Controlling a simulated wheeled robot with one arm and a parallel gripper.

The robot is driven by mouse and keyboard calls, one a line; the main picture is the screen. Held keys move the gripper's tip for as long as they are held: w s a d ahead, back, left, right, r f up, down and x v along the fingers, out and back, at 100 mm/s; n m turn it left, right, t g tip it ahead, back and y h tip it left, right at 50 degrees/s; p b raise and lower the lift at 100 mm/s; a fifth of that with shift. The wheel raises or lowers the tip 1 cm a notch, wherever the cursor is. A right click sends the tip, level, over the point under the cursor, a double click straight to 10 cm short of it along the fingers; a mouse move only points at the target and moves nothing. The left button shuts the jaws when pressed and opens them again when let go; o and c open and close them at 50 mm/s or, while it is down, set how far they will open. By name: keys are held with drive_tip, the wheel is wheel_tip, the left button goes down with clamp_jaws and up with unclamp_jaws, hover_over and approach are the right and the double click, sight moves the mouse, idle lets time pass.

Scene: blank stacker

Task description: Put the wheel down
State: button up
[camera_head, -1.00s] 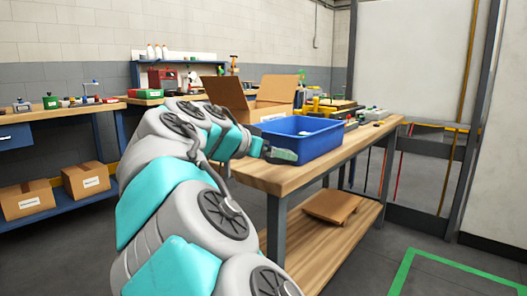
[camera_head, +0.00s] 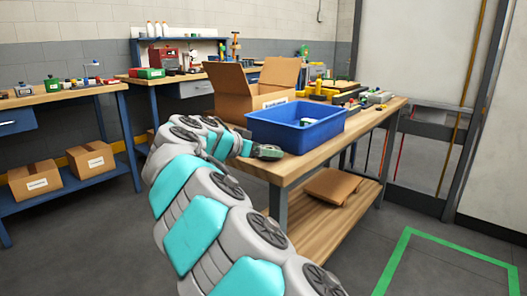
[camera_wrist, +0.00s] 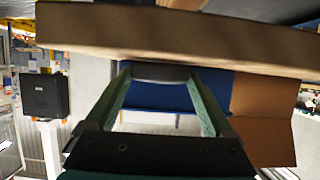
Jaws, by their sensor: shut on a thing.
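My gripper (camera_head: 267,152) is at the near left edge of the wooden workbench (camera_head: 300,163), by the front left corner of the blue bin (camera_head: 290,135). In the wrist view its two green fingers are closed on a dark, rounded thing, seen edge-on, which I take to be the wheel (camera_wrist: 160,73). The wheel is not clearly visible in the head view. The bench edge (camera_wrist: 90,30) crosses the top of the wrist view, close to the wheel. I cannot tell whether they touch.
An open cardboard box (camera_head: 235,105) stands behind the bin. Small parts and tools (camera_head: 335,90) crowd the bench's far end. A flat brown box (camera_head: 328,185) lies on the lower shelf. A strip of bare wood runs along the bench's front.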

drive_tip(key=shift+f, duration=0.2)
drive_tip(key=o, duration=1.1)
drive_tip(key=shift+o, duration=0.2)
drive_tip(key=shift+r, duration=0.1)
